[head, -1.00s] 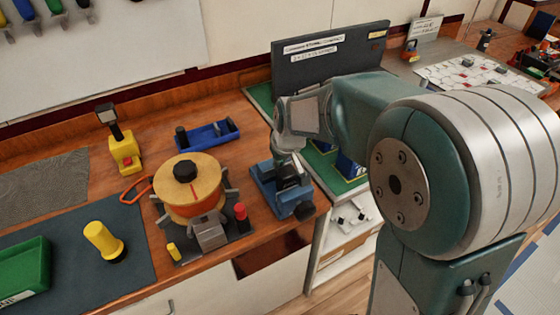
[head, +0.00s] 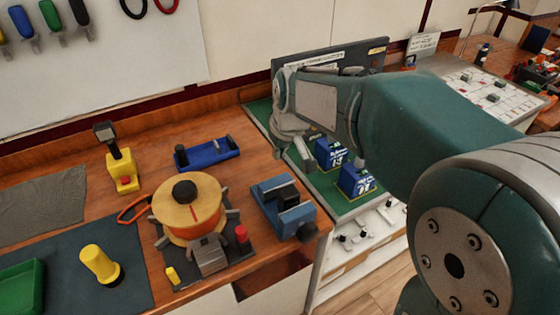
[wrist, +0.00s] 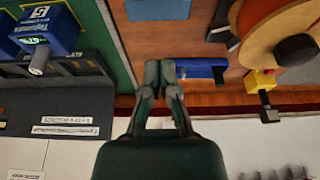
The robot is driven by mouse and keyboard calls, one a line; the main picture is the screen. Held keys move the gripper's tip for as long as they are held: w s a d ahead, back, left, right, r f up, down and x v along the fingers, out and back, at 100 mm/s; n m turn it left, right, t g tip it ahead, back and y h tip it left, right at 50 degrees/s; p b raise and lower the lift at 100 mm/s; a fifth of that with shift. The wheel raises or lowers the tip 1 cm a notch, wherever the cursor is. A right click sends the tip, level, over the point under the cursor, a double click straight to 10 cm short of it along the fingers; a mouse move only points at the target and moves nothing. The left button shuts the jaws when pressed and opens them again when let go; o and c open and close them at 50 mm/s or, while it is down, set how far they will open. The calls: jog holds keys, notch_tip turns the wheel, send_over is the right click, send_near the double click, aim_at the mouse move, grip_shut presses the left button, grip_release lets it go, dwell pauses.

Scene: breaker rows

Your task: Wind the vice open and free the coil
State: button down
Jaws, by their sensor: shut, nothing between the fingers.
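The blue vice (head: 268,203) stands on the wooden bench near its front edge. Dark pieces (head: 288,196) sit at its jaws; I cannot tell for certain which is the coil. A dark round knob (head: 307,231) is at its front end. In the wrist view part of a blue body, likely the vice (wrist: 158,9), shows at the top edge. My gripper (head: 279,150) is up behind the vice, apart from it, above the bench beside the green mat. In the wrist view my gripper (wrist: 160,66) has its fingertips together with nothing between them.
A wooden spool with orange winding (head: 189,208) stands left of the vice, with a blue tray (head: 208,153) behind. Blue boxes (head: 357,180) stand on the green mat at right. A yellow tool (head: 122,170) and yellow-handled piece (head: 100,263) are farther left.

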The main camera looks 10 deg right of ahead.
aim_at(291, 194)
jog(key=s+a+f+n+g+h, duration=0.2)
jog(key=a+f+n+g+h, duration=0.15)
jog(key=a+f+n, duration=0.55)
jog(key=d+n, duration=0.1)
jog(key=d, duration=0.2)
jog(key=s+d+r+n, duration=0.1)
jog(key=d, duration=0.3)
jog(key=s+d, duration=0.1)
jog(key=d, duration=0.3)
jog(key=shift+d+r+n, duration=0.2)
jog(key=shift+d+n, duration=0.05)
jog(key=shift+n, duration=0.15)
jog(key=shift+f, duration=0.4)
jog(key=shift+a+f, duration=0.1)
jog(key=shift+a, duration=0.25)
jog(key=shift+d, duration=0.1)
